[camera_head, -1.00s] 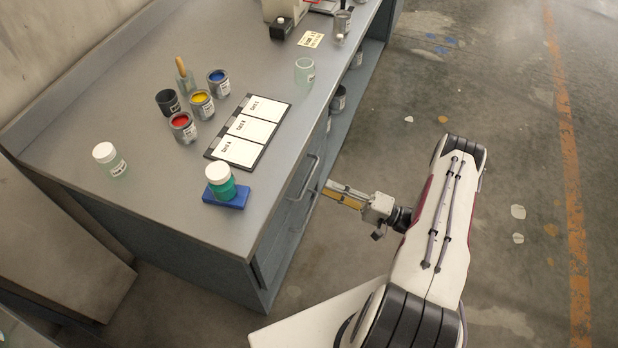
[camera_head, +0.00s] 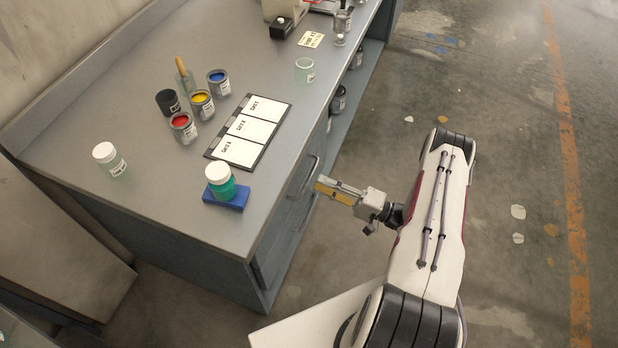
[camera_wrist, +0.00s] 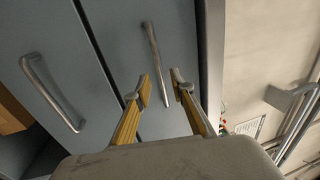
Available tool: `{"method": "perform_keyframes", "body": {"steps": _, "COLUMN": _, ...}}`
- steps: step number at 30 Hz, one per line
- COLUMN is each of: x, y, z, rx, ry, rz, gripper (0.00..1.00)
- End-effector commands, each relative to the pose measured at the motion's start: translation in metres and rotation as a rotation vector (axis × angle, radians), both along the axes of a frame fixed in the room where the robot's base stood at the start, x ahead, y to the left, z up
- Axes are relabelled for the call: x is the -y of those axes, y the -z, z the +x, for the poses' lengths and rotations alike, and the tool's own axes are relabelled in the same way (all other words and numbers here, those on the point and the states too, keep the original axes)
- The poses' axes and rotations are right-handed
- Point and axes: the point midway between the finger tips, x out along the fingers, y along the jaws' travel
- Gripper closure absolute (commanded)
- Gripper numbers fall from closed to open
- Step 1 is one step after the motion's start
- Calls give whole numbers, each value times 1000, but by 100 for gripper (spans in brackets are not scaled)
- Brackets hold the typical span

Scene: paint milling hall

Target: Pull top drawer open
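The top drawer (camera_wrist: 112,30) is a blue-grey front just under the worktop, and it looks shut. Its metal bar handle (camera_wrist: 155,62) runs up the middle of the wrist view; it also shows on the cabinet side in the head view (camera_head: 305,177). My gripper (camera_wrist: 161,86) is open, with yellow fingers apart on either side of the handle in the picture. I see no contact with the handle. In the head view my gripper (camera_head: 319,184) is just right of the handle, pointing at the cabinet. A lower front has another handle (camera_wrist: 50,92).
The worktop (camera_head: 130,185) bears paint cans, a card board (camera_head: 240,140) and a green jar (camera_head: 221,183) on a blue block (camera_head: 228,199) near the drawer edge. The floor (camera_head: 500,150) right of my arm is clear.

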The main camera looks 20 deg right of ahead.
Motion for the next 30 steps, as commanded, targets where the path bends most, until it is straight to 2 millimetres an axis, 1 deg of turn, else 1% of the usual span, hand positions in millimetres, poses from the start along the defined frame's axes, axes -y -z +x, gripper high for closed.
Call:
{"method": "perform_keyframes", "body": {"steps": 6, "x": -17, "y": -5, "z": 16, "rx": 0, "ry": -2, "rz": 0, "gripper": 76}}
{"method": "perform_keyframes", "body": {"steps": 12, "x": -29, "y": -8, "z": 29, "rx": 0, "ry": -2, "rz": 0, "gripper": 76}}
{"method": "perform_keyframes", "body": {"steps": 18, "x": -35, "y": -10, "z": 35, "rx": 0, "ry": -1, "rz": 0, "gripper": 76}}
{"method": "perform_keyframes", "body": {"steps": 28, "x": -36, "y": -10, "z": 36, "rx": 0, "ry": 1, "rz": 0, "gripper": 76}}
{"method": "perform_keyframes", "body": {"steps": 29, "x": -36, "y": -10, "z": 36, "rx": 0, "ry": 1, "rz": 0, "gripper": 79}}
{"method": "perform_keyframes", "body": {"steps": 30, "x": -36, "y": -10, "z": 36, "rx": 0, "ry": 1, "rz": 0, "gripper": 89}}
